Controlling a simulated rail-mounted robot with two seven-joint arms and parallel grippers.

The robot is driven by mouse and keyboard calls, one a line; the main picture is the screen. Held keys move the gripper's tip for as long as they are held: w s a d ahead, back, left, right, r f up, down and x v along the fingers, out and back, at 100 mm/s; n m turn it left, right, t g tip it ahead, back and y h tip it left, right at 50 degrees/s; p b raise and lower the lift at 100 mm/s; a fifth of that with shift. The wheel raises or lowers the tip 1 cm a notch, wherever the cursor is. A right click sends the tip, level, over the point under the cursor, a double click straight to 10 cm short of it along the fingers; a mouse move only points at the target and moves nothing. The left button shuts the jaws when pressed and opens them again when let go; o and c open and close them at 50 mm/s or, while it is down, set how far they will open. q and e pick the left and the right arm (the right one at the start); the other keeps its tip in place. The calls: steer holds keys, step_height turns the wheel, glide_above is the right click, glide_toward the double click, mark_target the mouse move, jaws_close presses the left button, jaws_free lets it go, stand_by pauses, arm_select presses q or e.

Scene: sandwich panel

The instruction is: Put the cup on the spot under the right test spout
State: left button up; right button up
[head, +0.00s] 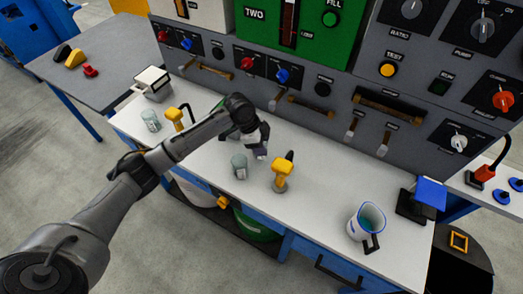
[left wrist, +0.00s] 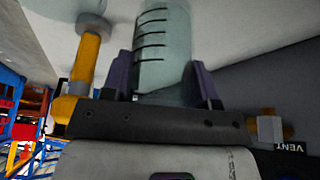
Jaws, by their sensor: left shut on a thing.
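A clear cup (head: 240,165) with dark measuring lines is between the fingers of my left gripper (head: 256,150); it also fills the space between them in the left wrist view (left wrist: 165,50). The gripper is shut on it. Whether its base touches the counter is hard to tell. The right yellow spout (head: 282,175) stands just right of the cup in the head view. The left yellow spout (head: 177,118) stands farther left, with a second clear cup (head: 150,121) beside it. The spot under the right spout is not clearly visible. My right gripper is not in view.
A white jug with a blue rim (head: 367,222) stands on the counter (head: 320,205) toward the right. A white box (head: 152,82) is at the left end. The grey control panel (head: 340,90) rises behind, with handles near the counter. The counter between right spout and jug is clear.

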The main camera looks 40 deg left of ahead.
arm_select(q)
step_height(320, 180, down, 4)
steer(key=shift+s+r+b, duration=0.1)
steer(key=shift+r+b, duration=0.05)
steer(key=shift+b, duration=0.3)
steer(key=o, duration=0.9)
